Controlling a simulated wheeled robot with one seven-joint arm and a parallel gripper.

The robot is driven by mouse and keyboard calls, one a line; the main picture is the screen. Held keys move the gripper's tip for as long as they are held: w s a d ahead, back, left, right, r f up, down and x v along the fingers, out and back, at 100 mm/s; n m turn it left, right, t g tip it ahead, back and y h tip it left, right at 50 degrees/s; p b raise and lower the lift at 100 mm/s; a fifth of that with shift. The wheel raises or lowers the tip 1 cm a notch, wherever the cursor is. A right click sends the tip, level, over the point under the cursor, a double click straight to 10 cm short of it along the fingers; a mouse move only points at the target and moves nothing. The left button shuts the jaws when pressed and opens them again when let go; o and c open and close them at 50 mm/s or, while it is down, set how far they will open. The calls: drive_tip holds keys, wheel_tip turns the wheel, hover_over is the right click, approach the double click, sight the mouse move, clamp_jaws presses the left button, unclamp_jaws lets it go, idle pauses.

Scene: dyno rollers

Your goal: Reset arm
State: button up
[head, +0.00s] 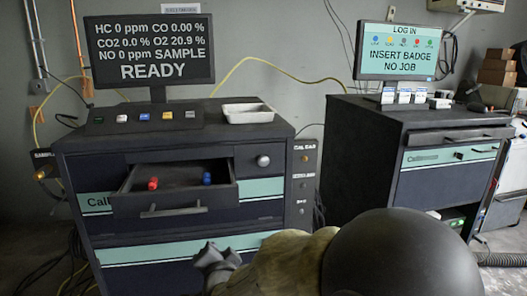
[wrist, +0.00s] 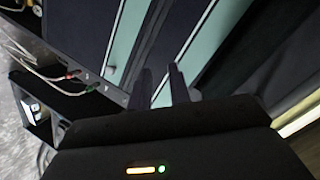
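My arm (head: 400,255) rises from the bottom of the head view, with its dark rounded link at the lower right. My gripper (head: 216,262) is in front of the lower front of the left cabinet, below the open drawer. It also shows in the wrist view (wrist: 162,82), where its two dark fingers stand apart with nothing seen between them. The left cabinet (head: 180,262) has an open top drawer (head: 160,202). A red item (head: 153,184) and a blue item (head: 207,178) lie in the drawer.
A white tray (head: 248,113) and a monitor (head: 150,50) reading READY sit on the left cabinet. A second cabinet (head: 440,185) with a log-in monitor (head: 400,52) stands at the right. Cables (head: 72,262) hang at the left. The open drawer juts out above my gripper.

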drive_tip(key=s+d+f+n+g+h, duration=0.15)
drive_tip(key=s+d+f+g, duration=0.3)
drive_tip(key=d, duration=0.45)
drive_tip(key=s+d+f+n+g+h, duration=0.1)
drive_tip(key=s+d+f+n+g, duration=0.25)
drive_tip(key=s+d, duration=0.4)
drive_tip(key=s+d+f+n+g+h, duration=0.1)
drive_tip(key=s+d+f+n+g, duration=0.2)
drive_tip(key=d, duration=0.7)
drive_tip(key=w+p+v, duration=0.3)
drive_tip(key=p+v, duration=0.9)
drive_tip(key=p, duration=0.2)
drive_tip(key=w+r+p+v, duration=0.1)
drive_tip(key=w+p+v, duration=0.2)
drive_tip(key=p+v, duration=1)
drive_tip(key=shift+s+a+r+m+p, duration=0.2)
drive_tip(key=shift+a+m+p, duration=0.15)
drive_tip(key=shift+m, duration=0.05)
